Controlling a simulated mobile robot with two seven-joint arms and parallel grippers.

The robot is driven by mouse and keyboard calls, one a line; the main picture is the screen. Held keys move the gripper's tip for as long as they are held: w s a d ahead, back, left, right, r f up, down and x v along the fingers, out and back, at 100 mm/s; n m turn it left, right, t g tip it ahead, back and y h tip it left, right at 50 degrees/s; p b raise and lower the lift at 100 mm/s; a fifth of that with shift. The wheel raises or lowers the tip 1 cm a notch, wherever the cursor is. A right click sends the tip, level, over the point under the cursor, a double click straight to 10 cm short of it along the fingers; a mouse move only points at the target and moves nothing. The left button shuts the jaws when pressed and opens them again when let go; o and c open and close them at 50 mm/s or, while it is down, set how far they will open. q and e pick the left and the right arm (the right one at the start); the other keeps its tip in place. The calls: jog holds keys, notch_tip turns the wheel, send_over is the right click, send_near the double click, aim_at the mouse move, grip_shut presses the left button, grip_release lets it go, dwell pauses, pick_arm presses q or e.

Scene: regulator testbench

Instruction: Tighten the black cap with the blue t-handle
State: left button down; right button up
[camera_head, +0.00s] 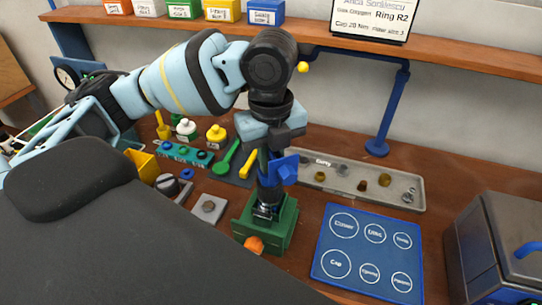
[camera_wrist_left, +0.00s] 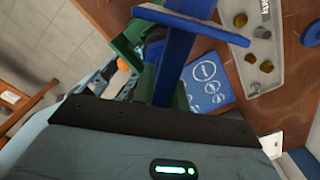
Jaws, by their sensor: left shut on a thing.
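The blue t-handle (camera_head: 284,171) stands about upright above the green holder (camera_head: 287,232). My left gripper (camera_head: 268,152) points down from above and is shut on the t-handle. In the left wrist view the t-handle (camera_wrist_left: 178,42) shows its crossbar and shaft close in front of the gripper. A dark cylindrical part (camera_head: 268,197) sits under the t-handle in the green holder. It seems to include the black cap, but I cannot tell the cap's edge or whether the handle's tip is seated in it. My right gripper is out of view.
A blue mat (camera_head: 325,285) with labelled circles lies right of the holder. A grey parts tray (camera_head: 340,190) lies behind it. An orange knob (camera_head: 254,245) is at the holder's front. Bottles, a green spoon-like tool (camera_head: 227,158) and small parts crowd the left. A metal box (camera_head: 495,245) stands right.

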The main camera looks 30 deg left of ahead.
pick_arm(q)
jog(key=shift+m, duration=0.8)
jog(key=shift+m, duration=0.8)
jog(key=shift+s+a+m, duration=0.1)
jog(key=shift+m, duration=0.7)
jog(key=shift+m, duration=0.4)
jog(key=shift+n, duration=0.3)
